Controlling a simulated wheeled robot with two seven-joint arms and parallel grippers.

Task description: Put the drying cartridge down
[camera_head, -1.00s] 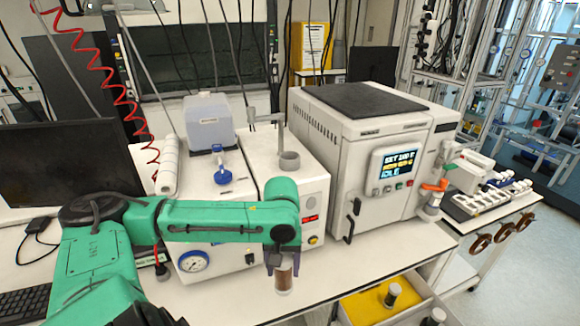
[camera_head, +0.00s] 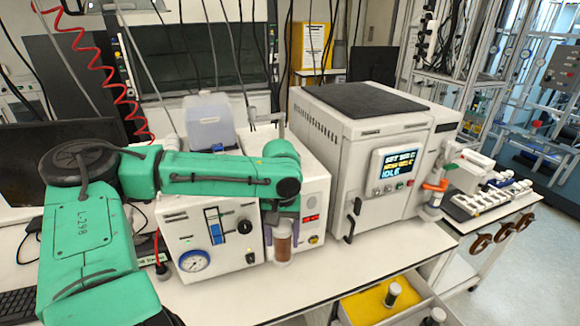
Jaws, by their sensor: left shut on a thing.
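The drying cartridge (camera_head: 282,245) is a small clear cylinder with brown filling. It hangs upright from my left gripper (camera_head: 282,220), which is shut on its upper end. The gripper's fingers are partly hidden by my green arm and wrist. The cartridge appears in front of the lower front of the white box unit with a red display (camera_head: 311,218); I cannot tell whether it touches the unit or the bench. My right gripper is not in view.
An open drawer with a yellow insert (camera_head: 366,302) holds a capped cylinder (camera_head: 392,294); another (camera_head: 434,317) stands at the drawer's right side. The large oven-like instrument (camera_head: 378,150) stands to the right. The white bench front (camera_head: 350,258) is clear.

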